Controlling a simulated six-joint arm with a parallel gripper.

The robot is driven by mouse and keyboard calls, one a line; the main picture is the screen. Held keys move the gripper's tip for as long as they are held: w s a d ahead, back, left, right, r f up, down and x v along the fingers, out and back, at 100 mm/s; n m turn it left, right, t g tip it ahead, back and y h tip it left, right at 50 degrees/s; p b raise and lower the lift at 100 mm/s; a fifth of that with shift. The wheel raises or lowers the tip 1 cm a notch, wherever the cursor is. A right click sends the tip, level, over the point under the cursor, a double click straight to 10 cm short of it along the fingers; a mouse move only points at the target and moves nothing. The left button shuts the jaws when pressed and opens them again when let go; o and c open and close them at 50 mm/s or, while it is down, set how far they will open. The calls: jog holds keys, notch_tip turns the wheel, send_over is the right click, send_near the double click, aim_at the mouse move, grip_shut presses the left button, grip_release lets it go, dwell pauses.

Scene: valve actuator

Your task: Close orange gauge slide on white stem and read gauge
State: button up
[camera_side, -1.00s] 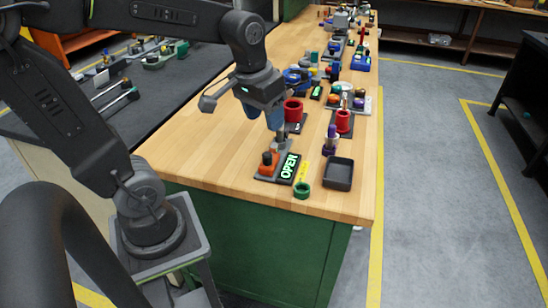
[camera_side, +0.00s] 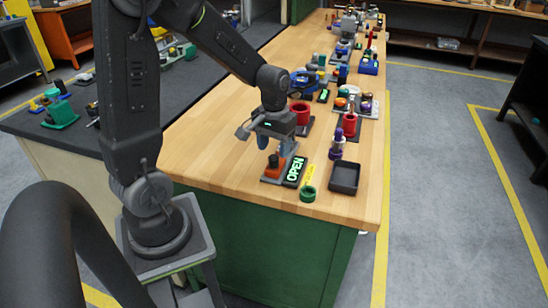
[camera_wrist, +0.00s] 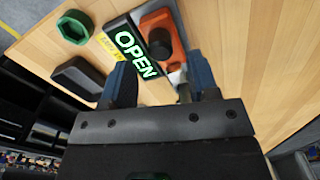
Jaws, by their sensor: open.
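The orange gauge slide (camera_side: 272,173) with a dark knob sits on a grey base near the table's front edge. A display (camera_side: 293,171) beside it reads OPEN in green. In the wrist view the orange slide (camera_wrist: 178,50) and the OPEN display (camera_wrist: 137,52) lie just beyond my fingers. A pale grey-white part (camera_wrist: 177,78), perhaps the stem, shows partly between the fingers. My gripper (camera_side: 274,148) is open with blue fingers pointing down, above and behind the slide. Its fingers also frame the wrist view (camera_wrist: 160,84). Contact with the slide cannot be told.
A green hexagonal ring (camera_side: 308,194), a yellow label (camera_side: 309,174) and a black tray (camera_side: 344,178) lie right of the display. A purple part (camera_side: 337,142) and red cylinders (camera_side: 301,113) stand behind. The wood at left is clear.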

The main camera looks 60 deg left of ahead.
aim_at(274, 156)
jog(key=shift+f, duration=2.05)
jog(key=shift+c, duration=0.2)
jog(key=c, duration=0.7)
jog(key=shift+w+a, duration=1.1)
jog(key=shift+a, duration=0.05)
jog(key=o, duration=0.7)
jog(key=shift+o, duration=0.2)
notch_tip(274, 156, up, 14)
